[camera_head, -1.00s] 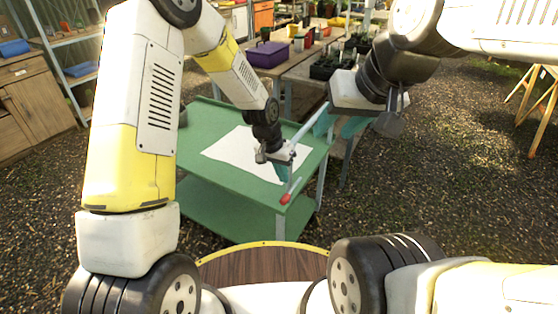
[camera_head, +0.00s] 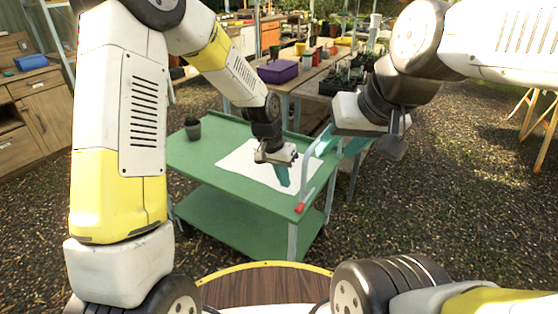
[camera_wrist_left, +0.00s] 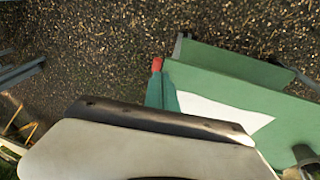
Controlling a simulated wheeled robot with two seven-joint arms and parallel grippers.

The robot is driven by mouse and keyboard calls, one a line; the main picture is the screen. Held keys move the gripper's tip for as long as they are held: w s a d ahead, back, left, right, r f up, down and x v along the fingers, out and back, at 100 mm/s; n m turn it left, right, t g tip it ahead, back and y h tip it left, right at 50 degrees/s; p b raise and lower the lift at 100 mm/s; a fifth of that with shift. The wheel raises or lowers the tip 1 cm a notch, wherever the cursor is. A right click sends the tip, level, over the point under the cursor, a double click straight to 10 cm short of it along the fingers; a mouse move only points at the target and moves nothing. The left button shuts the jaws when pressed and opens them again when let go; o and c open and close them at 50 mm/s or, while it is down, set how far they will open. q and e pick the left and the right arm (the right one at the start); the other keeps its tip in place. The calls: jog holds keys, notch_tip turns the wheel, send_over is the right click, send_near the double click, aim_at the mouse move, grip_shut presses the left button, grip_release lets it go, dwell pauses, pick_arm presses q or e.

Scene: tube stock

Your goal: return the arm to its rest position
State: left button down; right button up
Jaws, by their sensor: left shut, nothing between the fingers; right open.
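My left arm comes in from the left in the head view and reaches forward over a green cart (camera_head: 210,150). My left gripper (camera_head: 283,175) has its teal fingers together, above the white sheet on the cart top; nothing shows between them. In the left wrist view the teal fingers (camera_wrist_left: 160,90) show near the cart edge. My right gripper (camera_head: 345,145) is at the cart's right end, with its teal fingers apart; they are partly hidden behind my right wrist. I see nothing in them.
A red-ended bar (camera_head: 300,207) is at the cart's near right corner, close to both grippers. A small dark pot (camera_head: 192,128) stands at the cart's left. Behind are a purple box (camera_head: 278,70) on a table and a wooden cabinet (camera_head: 40,108).

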pick_arm(q)
jog(key=s+a+r+n+t, duration=0.1)
jog(key=s+a+r, duration=0.2)
jog(key=a+r, duration=0.4)
jog(key=s+a+r+n+t, duration=0.25)
jog(key=a+r, duration=0.25)
jog(key=r, duration=0.4)
jog(key=s+a+r+n+t, duration=0.1)
jog(key=s+a+r, duration=0.2)
jog(key=s, duration=0.4)
jog(key=s+a+r+n, duration=0.2)
jog(key=s+a+r, duration=0.2)
jog(key=s, duration=0.3)
jog(key=shift+s+a+t+y, duration=0.2)
jog(key=shift+a+t+y, duration=0.15)
jog(key=shift+a, duration=0.35)
jog(key=shift+r, duration=0.1)
